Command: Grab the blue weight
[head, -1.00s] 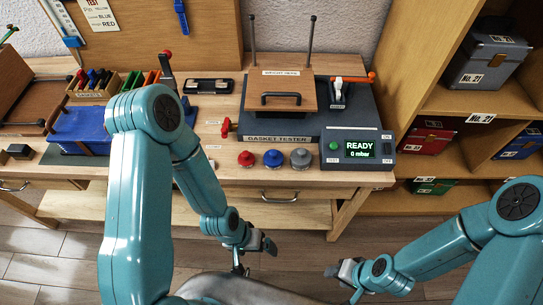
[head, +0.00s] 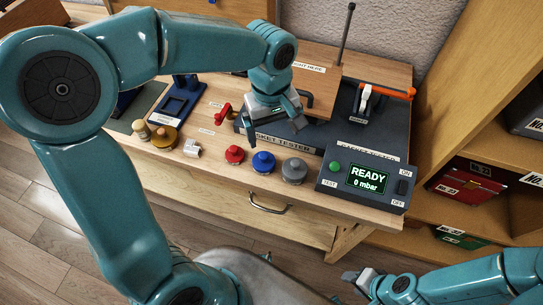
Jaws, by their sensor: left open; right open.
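The blue weight (head: 263,163) is a small round knobbed piece on the bench top, between the red weight (head: 234,154) on its left and the grey weight (head: 294,170) on its right. My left gripper (head: 272,136) is open and empty, pointing down above and behind the blue weight, in front of the gasket tester (head: 312,150). It appears apart from the weight. My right gripper (head: 355,278) is open and empty at the lower right, below the bench's front edge and away from the weights.
The tester's control box (head: 366,181) reads READY, 0 mbar, right of the weights. A red valve handle (head: 225,113), a white fitting (head: 192,148) and a brass piece (head: 165,137) stand to the left. A shelf with cases (head: 466,184) stands at the right.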

